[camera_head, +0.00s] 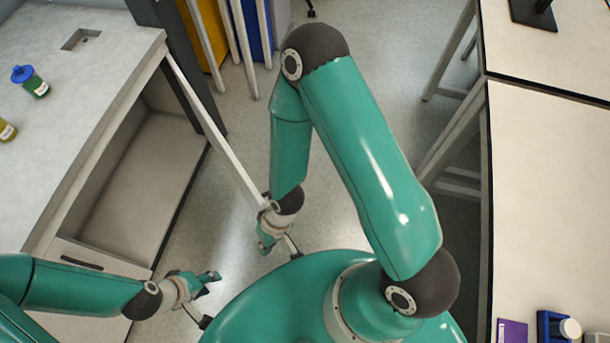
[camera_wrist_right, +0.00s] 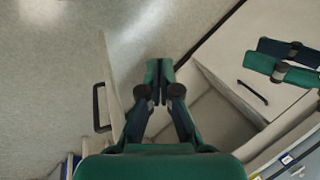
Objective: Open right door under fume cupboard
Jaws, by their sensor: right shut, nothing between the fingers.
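The right door (camera_head: 215,130) under the fume cupboard (camera_head: 80,110) stands swung out from its frame, seen nearly edge-on. The compartment (camera_head: 140,185) behind it is exposed and looks empty. In the right wrist view the door (camera_wrist_right: 110,75) shows its black handle (camera_wrist_right: 100,107) on the side away from my gripper. My right gripper (camera_head: 268,245) is near the door's free end; its fingers are together and empty in the wrist view (camera_wrist_right: 158,72), beside the door's inner side. My left gripper (camera_head: 208,283) is open and empty near the closed front (camera_head: 80,263).
The closed front also shows with its black handle (camera_wrist_right: 252,93) in the wrist view. Bottles (camera_head: 32,82) stand on the cupboard's worktop. A white bench (camera_head: 550,190) runs along the right.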

